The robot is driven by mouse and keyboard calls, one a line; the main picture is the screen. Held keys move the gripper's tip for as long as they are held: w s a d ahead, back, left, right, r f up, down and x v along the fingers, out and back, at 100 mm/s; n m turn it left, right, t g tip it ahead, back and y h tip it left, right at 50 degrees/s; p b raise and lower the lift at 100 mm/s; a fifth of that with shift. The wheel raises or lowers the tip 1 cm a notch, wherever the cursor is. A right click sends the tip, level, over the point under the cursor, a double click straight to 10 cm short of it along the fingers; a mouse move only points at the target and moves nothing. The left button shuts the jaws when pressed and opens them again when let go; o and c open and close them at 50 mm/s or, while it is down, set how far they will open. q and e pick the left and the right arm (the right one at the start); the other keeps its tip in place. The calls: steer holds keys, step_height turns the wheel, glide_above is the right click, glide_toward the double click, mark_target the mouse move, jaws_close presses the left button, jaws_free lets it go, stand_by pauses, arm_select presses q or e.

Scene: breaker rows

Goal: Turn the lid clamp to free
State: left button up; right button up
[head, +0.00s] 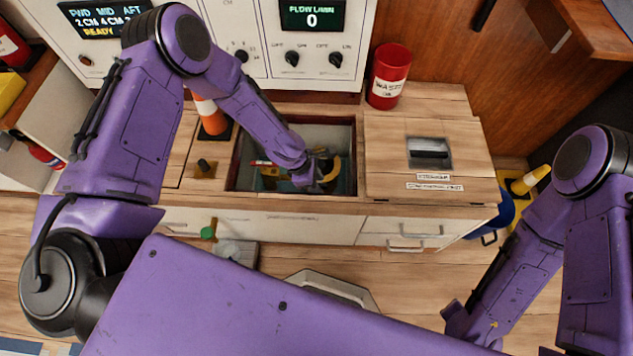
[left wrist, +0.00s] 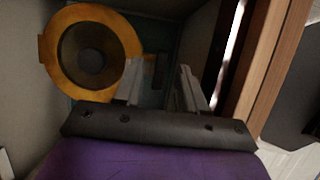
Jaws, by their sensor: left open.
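My left gripper (head: 328,170) reaches down into an open well (head: 348,130) in the wooden bench. In the left wrist view its two grey fingers (left wrist: 162,88) are apart with nothing between them. A yellow-orange ring around a dark round lid (left wrist: 82,38), with a dark central hub, lies just left of the fingers. In the head view part of the yellow ring (head: 334,172) shows beside the gripper. I cannot make out the clamp itself or its position. My right gripper (head: 462,322) is low at the right, away from the bench; its fingers are unclear.
A red-handled part (head: 262,163) shows in the well, left of my gripper. A closed wooden hatch (head: 390,150) lies right of the well. The well's walls are close.

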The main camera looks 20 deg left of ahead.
arm_select(q)
jaws_close()
